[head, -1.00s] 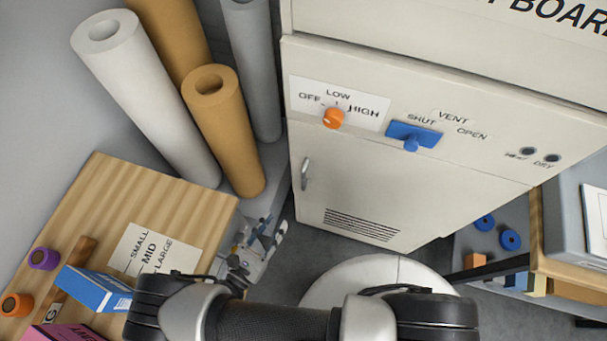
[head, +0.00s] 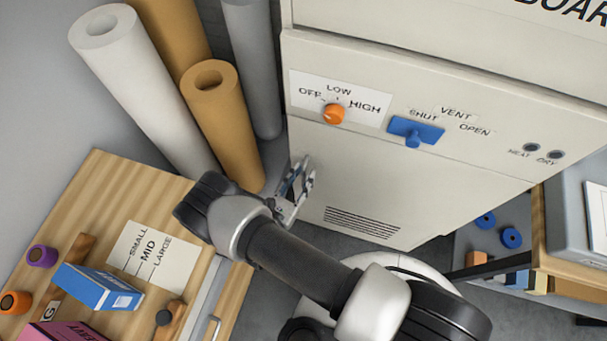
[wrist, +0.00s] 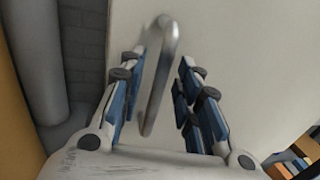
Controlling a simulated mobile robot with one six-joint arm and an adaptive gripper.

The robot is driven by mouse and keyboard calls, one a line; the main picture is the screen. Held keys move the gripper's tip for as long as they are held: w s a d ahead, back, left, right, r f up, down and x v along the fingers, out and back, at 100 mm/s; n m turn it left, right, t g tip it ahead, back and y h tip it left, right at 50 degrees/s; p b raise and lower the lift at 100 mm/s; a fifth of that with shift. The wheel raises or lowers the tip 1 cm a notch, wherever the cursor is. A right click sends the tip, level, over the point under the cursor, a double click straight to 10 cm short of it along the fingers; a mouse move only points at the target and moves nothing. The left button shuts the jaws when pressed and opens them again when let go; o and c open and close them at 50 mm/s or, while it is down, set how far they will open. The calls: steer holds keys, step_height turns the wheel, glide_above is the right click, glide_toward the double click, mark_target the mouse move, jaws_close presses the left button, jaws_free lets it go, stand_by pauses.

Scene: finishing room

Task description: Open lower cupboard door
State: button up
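The lower cupboard door (head: 400,190) is a cream panel with a slotted vent (head: 362,223), and it looks closed. Its metal bar handle shows in the wrist view (wrist: 160,75), running lengthwise between my two fingers. In the head view my gripper (head: 299,172) is at the door's left side and hides the handle. In the wrist view my gripper (wrist: 156,95) is open, with blue-padded fingers on either side of the handle and gaps showing. I cannot tell how deep the handle sits between the fingertips.
An orange knob (head: 333,113) and a blue vent lever (head: 416,131) sit above the door. Tall rolls, one of them tan (head: 228,125), stand close on the left. A wooden worktop (head: 95,205) with small items is at left. A bench (head: 575,265) stands at right.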

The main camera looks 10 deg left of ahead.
steer(key=shift+w+d, duration=0.15)
steer(key=shift+w, duration=0.35)
jaws_close()
stand_by(0.5)
